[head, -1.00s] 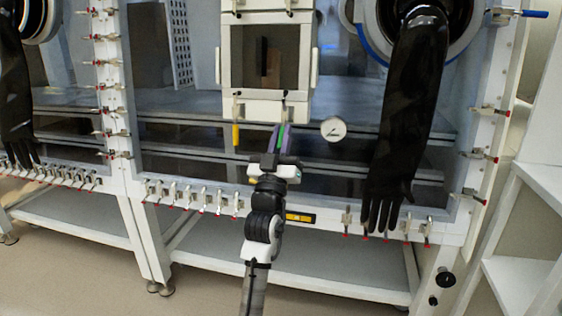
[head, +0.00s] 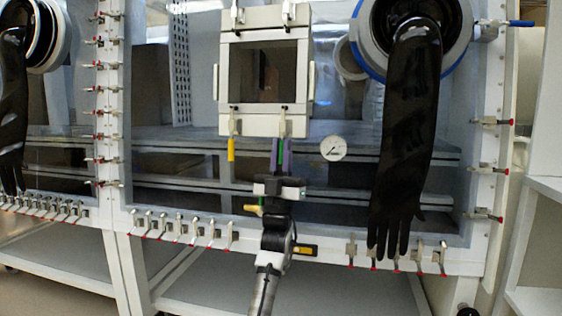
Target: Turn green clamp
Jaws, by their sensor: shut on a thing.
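The green clamp (head: 284,152) hangs as a narrow upright handle below the lower right corner of the small square white door frame, in the head view. The fingers hide part of the handle. A yellow-handled clamp (head: 231,149) hangs to the left, below the lower left corner of the same frame (head: 221,70), apart from my gripper.
A round gauge (head: 333,148) is close to the right of my gripper. A long black glove (head: 405,140) hangs farther right from its port. Several red-tipped clamps (head: 178,228) line the lower edge. A blue-handled clamp (head: 520,23) is at the upper right.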

